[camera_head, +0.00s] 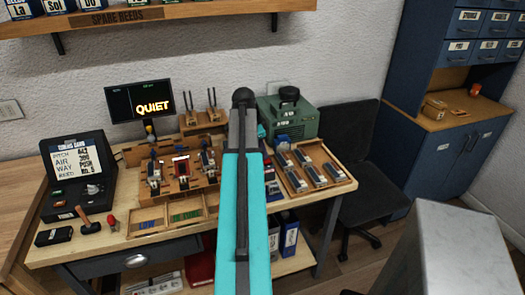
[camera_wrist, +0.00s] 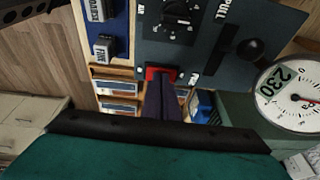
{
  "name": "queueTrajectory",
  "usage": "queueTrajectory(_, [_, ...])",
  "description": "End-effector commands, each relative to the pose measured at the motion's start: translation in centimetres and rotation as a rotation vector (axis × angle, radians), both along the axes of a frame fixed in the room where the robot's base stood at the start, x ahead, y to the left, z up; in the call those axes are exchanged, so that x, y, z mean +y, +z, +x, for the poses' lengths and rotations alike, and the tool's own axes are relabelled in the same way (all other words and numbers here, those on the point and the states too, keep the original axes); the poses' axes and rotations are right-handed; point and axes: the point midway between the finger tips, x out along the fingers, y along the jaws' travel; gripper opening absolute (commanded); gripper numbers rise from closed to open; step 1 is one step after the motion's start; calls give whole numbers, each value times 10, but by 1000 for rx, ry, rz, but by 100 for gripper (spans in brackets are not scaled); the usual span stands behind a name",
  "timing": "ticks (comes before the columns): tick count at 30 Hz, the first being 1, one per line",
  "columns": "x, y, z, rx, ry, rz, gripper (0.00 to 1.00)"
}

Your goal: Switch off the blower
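The blower is the green box (camera_head: 300,118) with a black top part, at the back right of the workbench in the head view. In the wrist view a dark panel (camera_wrist: 215,60) carries a red switch (camera_wrist: 152,72) with small white labels on either side. My gripper (camera_wrist: 163,82) has its dark fingers together, pointing at the red switch and covering part of it. I cannot tell whether the fingertips touch it. In the head view my arm hides the gripper.
A dial (camera_wrist: 180,10), a black pull knob (camera_wrist: 250,50) and a round gauge (camera_wrist: 290,95) reading 230 lie near the switch. A monitor (camera_head: 140,101) shows QUIET. Wooden trays (camera_head: 315,168) and a black chair (camera_head: 365,160) stand close to the blower.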

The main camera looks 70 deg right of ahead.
Motion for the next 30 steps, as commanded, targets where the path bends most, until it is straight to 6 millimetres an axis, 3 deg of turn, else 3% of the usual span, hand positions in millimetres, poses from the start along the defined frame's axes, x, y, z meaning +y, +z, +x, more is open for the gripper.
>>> queueTrajectory(17, [1,6,0,0,1,-2,0])
queueTrajectory(30, [5,43,-1,0,2,-2,0])
